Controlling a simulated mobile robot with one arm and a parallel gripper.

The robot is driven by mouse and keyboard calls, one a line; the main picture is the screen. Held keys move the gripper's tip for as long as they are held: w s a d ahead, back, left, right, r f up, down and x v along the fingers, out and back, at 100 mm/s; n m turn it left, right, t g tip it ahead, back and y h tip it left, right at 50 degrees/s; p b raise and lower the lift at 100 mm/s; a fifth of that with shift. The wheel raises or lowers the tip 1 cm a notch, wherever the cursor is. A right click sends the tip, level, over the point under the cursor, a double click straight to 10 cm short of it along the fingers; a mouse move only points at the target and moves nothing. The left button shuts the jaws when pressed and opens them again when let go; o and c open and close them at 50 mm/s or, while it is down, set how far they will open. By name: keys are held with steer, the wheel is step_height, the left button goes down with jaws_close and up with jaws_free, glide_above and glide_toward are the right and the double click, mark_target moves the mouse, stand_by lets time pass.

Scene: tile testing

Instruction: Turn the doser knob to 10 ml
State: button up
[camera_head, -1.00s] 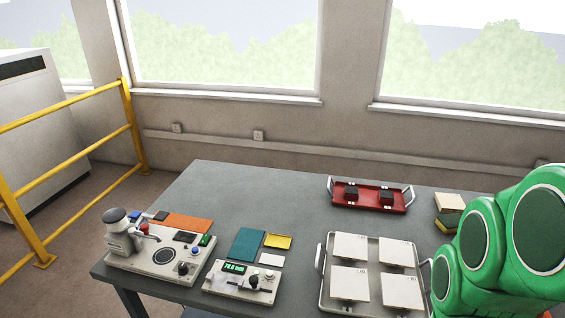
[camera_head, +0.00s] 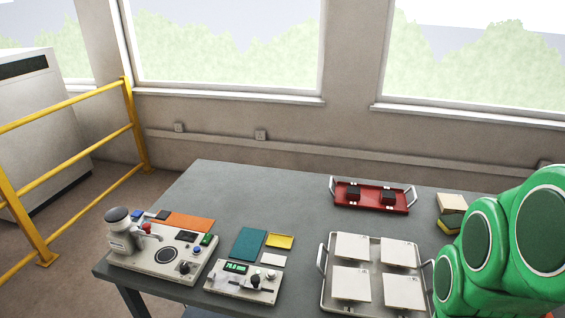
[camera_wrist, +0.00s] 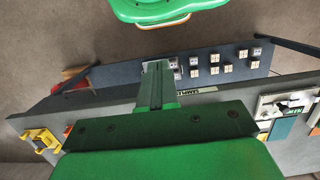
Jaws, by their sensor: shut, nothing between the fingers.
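A light grey bench unit (camera_head: 150,272) with a dark-topped reservoir, a red-tipped spout and a round dark plate stands at the table's left front. A dark knob (camera_head: 184,267) sits on its front right. Beside it is a lower panel (camera_head: 228,287) with a green-lit display (camera_head: 236,268) and a black knob (camera_head: 255,281). The labels are too small to read, so I cannot tell for certain which unit is the doser. My gripper (camera_wrist: 158,68) shows in the wrist view, shut and empty, apart from both knobs. It is hidden in the head view.
A tray with several white tiles (camera_head: 352,247) stands right of the panel. A red tray (camera_head: 375,205) with two black blocks is behind it. Teal, orange and yellow pads lie behind the units. A yellow railing (camera_head: 65,182) stands left. The table's middle (camera_head: 240,195) is bare.

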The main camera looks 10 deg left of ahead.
steer(key=o, duration=0.4)
steer(key=shift+w+a, duration=0.1)
steer(key=shift+w, duration=0.2)
steer(key=o, duration=0.6)
steer(key=shift+n, duration=0.4)
steer(key=w, duration=0.1)
steer(key=w+a, duration=0.1)
steer(key=w, duration=0.1)
steer(key=w+a+r, duration=0.1)
steer(key=w, duration=0.1)
steer(key=shift+r, duration=0.1)
steer(key=w+a+n+t, duration=0.1)
steer(key=w+a+n, duration=0.3)
steer(key=w+a, duration=1.45)
steer(key=n, duration=0.4)
glide_above(184, 265)
steer(key=shift+t, duration=0.4)
step_height(184, 265, down, 10)
steer(key=shift+w+d+f, duration=0.1)
steer(key=shift+f, duration=0.15)
steer(key=shift+a+f, duration=0.2)
steer(key=shift+f, duration=3.8)
steer(key=shift+c, duration=0.4)
